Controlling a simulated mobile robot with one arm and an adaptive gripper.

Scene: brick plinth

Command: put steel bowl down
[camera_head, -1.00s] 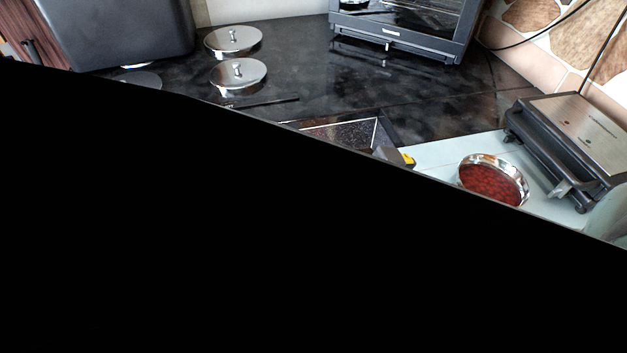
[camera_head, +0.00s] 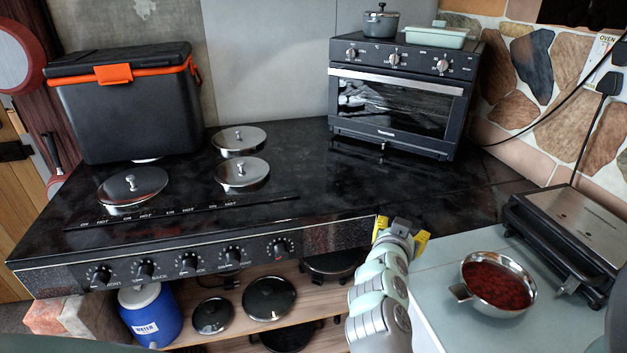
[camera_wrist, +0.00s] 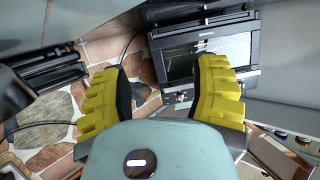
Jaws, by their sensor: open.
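The steel bowl (camera_head: 500,303) has a shiny rim and a red inside, with a small handle or tab at its left. It appears to rest upright on the pale worktop (camera_head: 455,262) at the right of the head view. My gripper (camera_head: 401,230) is left of the bowl and apart from it, by the stove's front right corner. In the wrist view my gripper (camera_wrist: 161,78) has its yellow fingers wide apart with nothing between them. The bowl does not show clearly in the wrist view.
A contact grill (camera_head: 565,235) stands close right of the bowl. The black stove (camera_head: 330,190) has lidded burners (camera_head: 132,187). An oven (camera_head: 395,105) stands behind, and a black cooler box (camera_head: 125,110) at the back left. The stove top before the oven is clear.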

